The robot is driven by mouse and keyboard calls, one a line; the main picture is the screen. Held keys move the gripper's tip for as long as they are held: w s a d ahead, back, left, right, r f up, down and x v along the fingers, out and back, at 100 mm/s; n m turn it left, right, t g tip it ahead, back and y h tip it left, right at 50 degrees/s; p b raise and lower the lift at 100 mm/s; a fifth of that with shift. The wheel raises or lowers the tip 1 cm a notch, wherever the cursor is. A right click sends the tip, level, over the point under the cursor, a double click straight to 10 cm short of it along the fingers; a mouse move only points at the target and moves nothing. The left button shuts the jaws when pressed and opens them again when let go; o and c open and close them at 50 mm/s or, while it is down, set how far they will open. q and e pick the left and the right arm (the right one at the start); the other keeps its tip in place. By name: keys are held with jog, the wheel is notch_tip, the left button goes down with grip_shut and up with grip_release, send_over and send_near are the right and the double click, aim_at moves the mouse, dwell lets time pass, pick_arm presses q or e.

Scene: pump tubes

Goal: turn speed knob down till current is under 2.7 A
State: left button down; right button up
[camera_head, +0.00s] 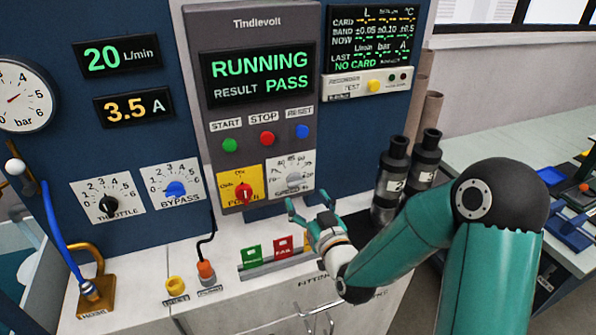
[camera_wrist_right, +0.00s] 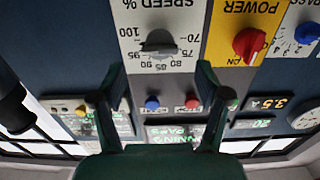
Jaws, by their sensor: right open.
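The grey speed knob (camera_head: 293,180) sits on a white dial plate at the lower right of the grey control box. It also shows upside down in the right wrist view (camera_wrist_right: 160,42), near the top middle. The current display (camera_head: 134,107) reads 3.5 A in yellow. My right gripper (camera_head: 308,200) is open and empty, just below and right of the speed knob in the head view. In the right wrist view its two fingers (camera_wrist_right: 160,80) are spread apart, with the knob beyond and between them, apparently untouched. My left gripper is not in view.
The red power knob (camera_head: 243,192) is left of the speed dial. The start, stop (camera_head: 267,138) and reset buttons are above. The flow display (camera_head: 117,57) reads 20 L/min. The screen (camera_head: 260,73) reads RUNNING, PASS. Dark cylinders (camera_head: 391,180) stand right of my gripper.

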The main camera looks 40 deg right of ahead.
aim_at(298, 186)
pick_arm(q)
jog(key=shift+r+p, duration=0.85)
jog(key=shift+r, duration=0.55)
pick_arm(e)
jog(key=shift+x, duration=3)
jog(key=c, duration=1.2)
pick_arm(q)
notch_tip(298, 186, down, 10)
jog(key=b, duration=0.9)
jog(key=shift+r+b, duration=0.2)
jog(key=shift+b, duration=0.1)
pick_arm(e)
jog(key=shift+o, duration=0.2)
jog(key=shift+n, duration=3)
jog(key=o, duration=1.2)
jog(key=shift+c, duration=0.2)
